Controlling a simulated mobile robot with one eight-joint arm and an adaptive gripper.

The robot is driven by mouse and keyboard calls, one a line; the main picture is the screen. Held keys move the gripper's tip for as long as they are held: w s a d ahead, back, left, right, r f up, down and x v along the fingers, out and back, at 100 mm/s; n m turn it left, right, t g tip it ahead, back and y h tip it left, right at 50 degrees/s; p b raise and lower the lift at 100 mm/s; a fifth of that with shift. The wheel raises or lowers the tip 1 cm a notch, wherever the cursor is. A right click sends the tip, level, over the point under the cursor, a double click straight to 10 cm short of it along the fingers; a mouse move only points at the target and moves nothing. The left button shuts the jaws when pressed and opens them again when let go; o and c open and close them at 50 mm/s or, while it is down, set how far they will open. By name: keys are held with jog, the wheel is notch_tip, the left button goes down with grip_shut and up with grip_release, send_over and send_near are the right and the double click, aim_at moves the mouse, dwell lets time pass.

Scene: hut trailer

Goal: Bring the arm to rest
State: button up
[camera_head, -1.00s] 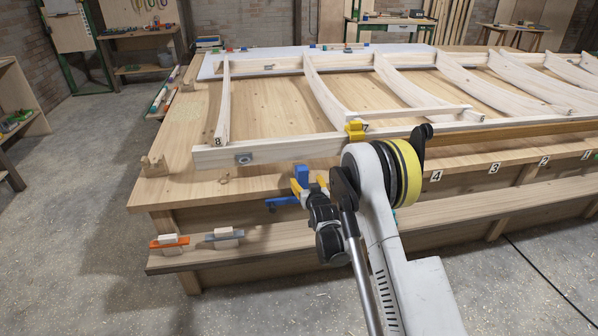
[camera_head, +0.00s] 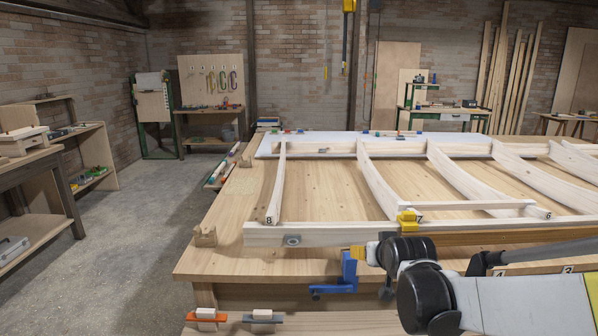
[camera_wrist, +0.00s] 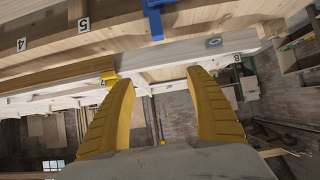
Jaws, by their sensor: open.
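My gripper (camera_wrist: 161,76) is open, its two yellow fingers well apart with nothing between them. In the head view only a little of its yellow finger (camera_head: 357,252) shows beside my dark wrist. It is at the front edge of the large wooden workbench (camera_head: 225,250), close to a blue clamp (camera_head: 347,275); I cannot tell whether they touch. The blue clamp also shows at the top of the wrist view (camera_wrist: 154,18), beyond the fingertips. The wrist picture looks upside down.
A pale ribbed wooden frame (camera_head: 345,232) lies on the bench, with a yellow clamp (camera_head: 407,221) on its front rail. Orange (camera_head: 206,317) and grey (camera_head: 262,318) clamps sit on the lower ledge. Shelving (camera_head: 85,165) stands at left. The floor (camera_head: 150,225) between is clear.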

jog(key=s+f+g, duration=0.1)
jog(key=s+g, duration=0.3)
jog(key=s, duration=2.6)
jog(key=shift+s, duration=0.35)
jog(key=shift+f, duration=0.1)
